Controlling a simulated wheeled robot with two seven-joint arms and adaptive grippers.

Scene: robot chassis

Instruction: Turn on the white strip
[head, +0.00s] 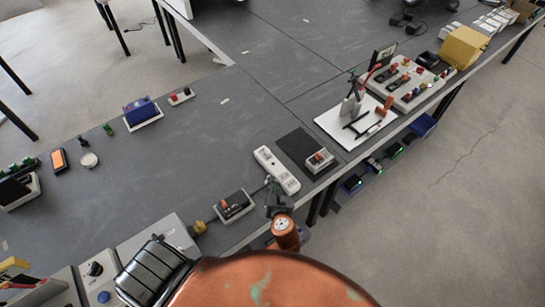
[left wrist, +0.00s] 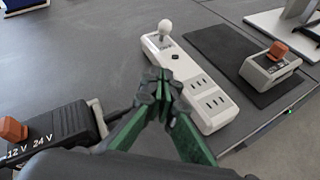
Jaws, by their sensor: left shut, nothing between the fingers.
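The white strip (head: 277,170) lies on the grey table near its front edge. In the left wrist view the white strip (left wrist: 212,116) has slotted sockets at its near end and a round white knob on a short lever (left wrist: 165,28) at its far end. My left gripper (head: 270,184) is at the strip's left side in the head view. In the left wrist view its green fingers (left wrist: 158,88) are closed together, empty, beside the strip and short of the lever. Whether the fingertips touch the strip cannot be told. My right gripper is not in view.
A black box with an orange switch (head: 234,205), marked 12 V 24 V, stands left of the gripper. A dark mat (head: 297,146) with a small grey orange-switch box (head: 319,160) is right of the strip.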

